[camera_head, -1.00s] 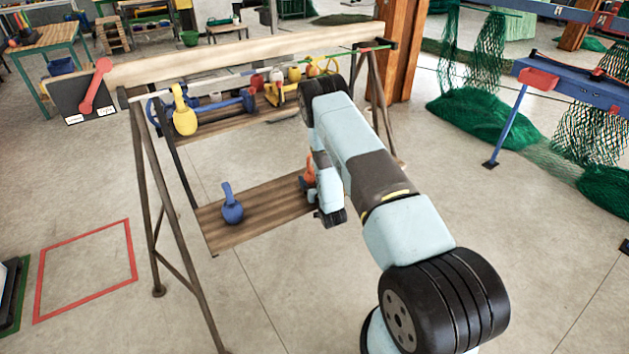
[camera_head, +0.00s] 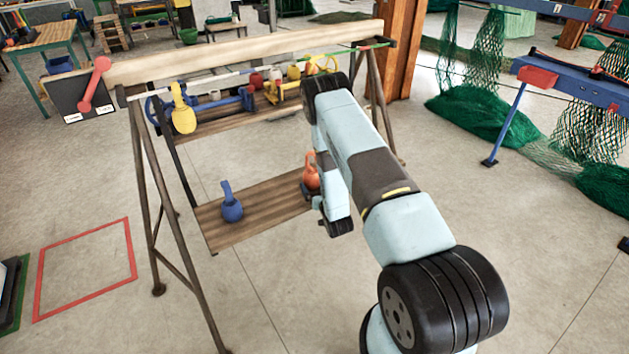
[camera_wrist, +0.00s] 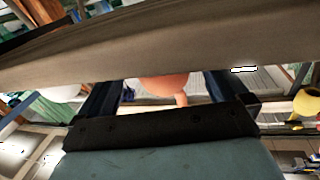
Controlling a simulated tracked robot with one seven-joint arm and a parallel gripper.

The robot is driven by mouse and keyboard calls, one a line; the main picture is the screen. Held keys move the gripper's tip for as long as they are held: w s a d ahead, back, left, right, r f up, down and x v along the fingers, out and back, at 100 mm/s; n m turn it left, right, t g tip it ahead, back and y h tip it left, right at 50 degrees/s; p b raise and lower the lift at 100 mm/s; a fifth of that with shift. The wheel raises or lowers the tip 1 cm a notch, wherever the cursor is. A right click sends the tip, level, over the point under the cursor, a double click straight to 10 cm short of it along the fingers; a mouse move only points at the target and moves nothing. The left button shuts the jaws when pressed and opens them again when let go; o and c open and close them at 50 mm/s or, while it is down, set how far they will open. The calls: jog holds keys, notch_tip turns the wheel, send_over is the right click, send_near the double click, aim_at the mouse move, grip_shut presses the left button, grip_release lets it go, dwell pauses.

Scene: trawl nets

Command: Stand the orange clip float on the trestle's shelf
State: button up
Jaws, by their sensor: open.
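The orange clip float (camera_head: 311,178) is upright at the right end of the trestle's lower wooden shelf (camera_head: 270,214), its loop upward. Its base is partly hidden by my gripper (camera_head: 308,190), so its contact with the shelf cannot be made out clearly. My gripper is open, low at the shelf's right end, close to the float. In the wrist view, part of the orange float (camera_wrist: 163,86) shows between the two dark fingers. I cannot tell whether a finger touches it.
A blue clip float (camera_head: 231,208) stands farther left on the same shelf. A yellow float (camera_head: 183,112) is by the crowded upper shelf. The trestle's wooden top beam (camera_head: 240,55) runs above. In the wrist view, a broad wooden beam (camera_wrist: 150,45) crosses close to the camera.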

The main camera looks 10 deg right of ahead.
jog(key=s, duration=0.7)
jog(key=w+r+g+h, duration=0.1)
jog(key=w+r, duration=0.2)
jog(key=r, duration=0.3)
jog(key=w+d+r+g, duration=0.1)
jog(key=w+r, duration=0.1)
jog(key=r, duration=0.4)
jog(key=w+r+g+h, duration=0.1)
jog(key=w+r, duration=0.2)
jog(key=r, duration=0.3)
jog(key=s+r+g, duration=0.1)
jog(key=s+r, duration=0.1)
jog(key=r, duration=0.7)
jog(key=s+r+g, duration=0.2)
jog(key=s+r, duration=0.1)
jog(key=r, duration=0.5)
jog(key=s+r+g, duration=0.3)
jog(key=s+r, duration=1)
jog(key=s, duration=0.2)
jog(key=s+r+g, duration=0.1)
jog(key=s+r, duration=0.1)
jog(key=s, duration=1)
jog(key=s+a+r+g, duration=0.1)
jog(key=s+r+g, duration=0.1)
jog(key=s, duration=1)
jog(key=shift+s+r+m, duration=0.3)
jog(key=shift+s+r, duration=0.1)
jog(key=shift+r, duration=0.35)
